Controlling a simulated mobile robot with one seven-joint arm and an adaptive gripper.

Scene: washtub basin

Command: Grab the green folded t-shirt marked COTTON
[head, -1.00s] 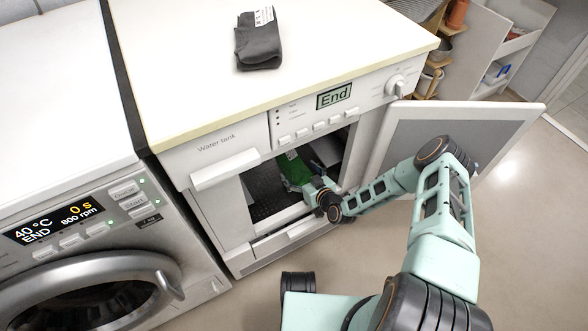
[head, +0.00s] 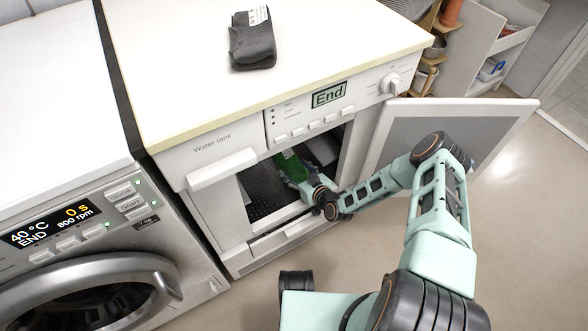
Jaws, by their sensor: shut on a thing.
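The green folded t-shirt (head: 289,166) is inside the open dryer (head: 215,215), near the middle of its opening. Only part of it shows, and the COTTON mark cannot be read at this size. My gripper (head: 298,178) reaches into the opening from the right and is shut on the green t-shirt. Its fingertips are partly hidden by the shirt and the gripper body. The dryer's drum floor is dark and perforated.
The open dryer door (head: 452,135) stands to the right, behind my arm. A dark grey folded garment (head: 252,42) lies on the white dryer top. A washing machine (head: 75,230) stands at the left. Shelves (head: 487,40) stand at the back right. The floor at right is clear.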

